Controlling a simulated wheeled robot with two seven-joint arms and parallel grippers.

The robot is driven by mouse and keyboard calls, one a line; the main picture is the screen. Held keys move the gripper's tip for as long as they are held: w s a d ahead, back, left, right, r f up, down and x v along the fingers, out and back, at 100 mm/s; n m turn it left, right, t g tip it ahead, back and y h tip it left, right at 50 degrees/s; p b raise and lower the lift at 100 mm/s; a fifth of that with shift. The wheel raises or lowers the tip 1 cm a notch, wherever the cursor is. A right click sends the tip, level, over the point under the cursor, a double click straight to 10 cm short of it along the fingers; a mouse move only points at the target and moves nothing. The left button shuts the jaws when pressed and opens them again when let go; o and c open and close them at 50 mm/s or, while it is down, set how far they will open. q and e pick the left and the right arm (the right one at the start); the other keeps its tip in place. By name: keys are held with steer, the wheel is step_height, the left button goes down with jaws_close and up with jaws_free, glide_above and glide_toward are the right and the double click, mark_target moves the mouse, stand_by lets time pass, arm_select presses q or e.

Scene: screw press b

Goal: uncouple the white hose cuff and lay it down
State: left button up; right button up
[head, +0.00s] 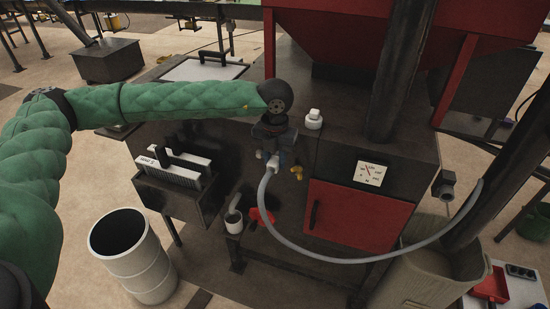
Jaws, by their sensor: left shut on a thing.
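The white hose cuff (273,163) is at the upper end of a pale grey hose (290,243), in front of the dark machine's front face. My left gripper (271,153) reaches down from above and is shut on the cuff. The gripper partly hides the cuff, and I cannot tell whether it is still joined to a fitting behind. The hose hangs down, then sweeps right in a long loop up to a dark post (478,205). My right gripper is not in view.
Brass-coloured fittings (297,171) sit just right of the cuff. A red door (359,217) and a dial (370,173) are further right. A white capped part (314,119) stands on the machine top. A box with white slotted parts (183,163) and an open drum (133,262) are left.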

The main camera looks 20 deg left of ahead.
arm_select(q)
steer(key=shift+s, duration=0.1)
steer(key=shift+s+b, duration=0.5)
steer(key=shift+s, duration=0.55)
